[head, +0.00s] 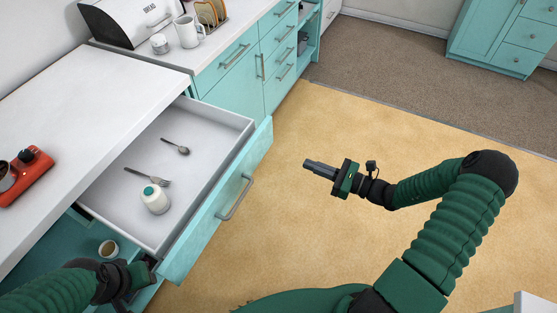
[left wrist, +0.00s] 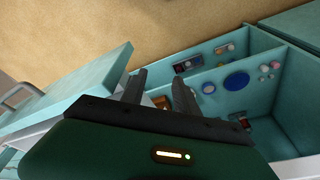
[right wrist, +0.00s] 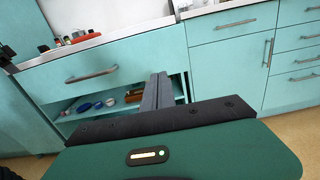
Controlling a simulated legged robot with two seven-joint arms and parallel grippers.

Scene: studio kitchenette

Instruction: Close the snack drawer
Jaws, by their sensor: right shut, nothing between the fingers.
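The snack drawer (head: 227,203) is pulled out from the teal counter. Its teal front with a bar handle faces the floor side, and its white inside holds a spoon (head: 175,146), a fork (head: 148,177) and a white bottle with a green cap (head: 155,200). The drawer front also shows in the right wrist view (right wrist: 120,68). My left gripper (left wrist: 160,88) is open, its fingers apart, close to the near end of the drawer front; in the head view it is partly hidden there. My right gripper (head: 308,164) is shut and empty, over the floor right of the drawer, apart from it.
The tan floor (head: 330,120) is clear.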

